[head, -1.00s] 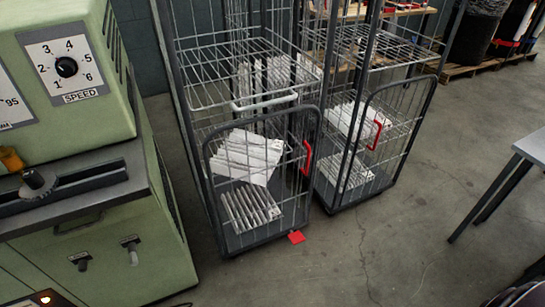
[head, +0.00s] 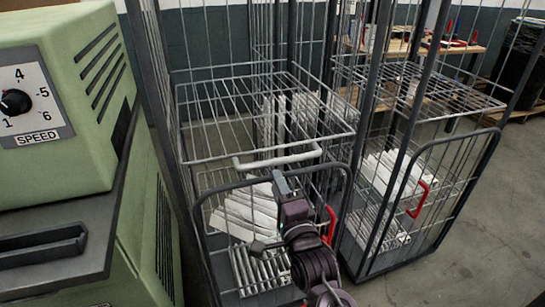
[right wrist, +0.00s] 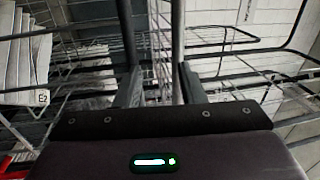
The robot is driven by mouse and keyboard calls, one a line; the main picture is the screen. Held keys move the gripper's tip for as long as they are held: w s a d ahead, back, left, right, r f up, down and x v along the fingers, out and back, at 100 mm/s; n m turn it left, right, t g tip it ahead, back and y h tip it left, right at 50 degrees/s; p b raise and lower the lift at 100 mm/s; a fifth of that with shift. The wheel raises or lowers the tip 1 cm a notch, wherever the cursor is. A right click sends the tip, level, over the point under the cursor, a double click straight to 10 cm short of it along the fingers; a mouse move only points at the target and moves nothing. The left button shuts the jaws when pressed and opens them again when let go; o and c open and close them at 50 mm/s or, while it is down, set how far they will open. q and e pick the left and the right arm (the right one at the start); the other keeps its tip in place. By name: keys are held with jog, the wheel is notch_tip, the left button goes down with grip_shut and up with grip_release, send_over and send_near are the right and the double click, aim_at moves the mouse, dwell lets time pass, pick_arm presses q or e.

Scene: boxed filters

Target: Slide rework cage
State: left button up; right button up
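Two wire roll cages stand side by side in the head view, the left cage (head: 197,150) and the right cage (head: 470,215). Which one is the rework cage I cannot tell. The left cage has a wire shelf with a pale handle bar (head: 275,160) and a low front gate with a red latch (head: 331,224). White pleated filters (head: 245,212) lie inside it. My right gripper (head: 280,183) is in front of the left cage's gate, near its top rail; contact is unclear. In the right wrist view its fingers (right wrist: 161,85) are apart with nothing visible between them. My left gripper is out of view.
A green machine (head: 70,130) with a speed dial stands close on the left. The right cage also holds white filters (head: 390,172) and has a red latch (head: 418,199). Open concrete floor (head: 475,270) lies at the right. A workbench (head: 440,50) stands behind.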

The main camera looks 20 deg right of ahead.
aim_at(269, 177)
jog(key=shift+w+r, duration=0.2)
jog(key=shift+r, duration=1)
jog(key=w, duration=0.4)
jog(key=w+r+p, duration=0.1)
jog(key=w, duration=0.1)
jog(key=shift+a, duration=0.1)
jog(key=shift+w, duration=0.4)
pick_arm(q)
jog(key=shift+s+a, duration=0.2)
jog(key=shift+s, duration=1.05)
pick_arm(e)
jog(key=shift+c, duration=0.4)
grip_shut()
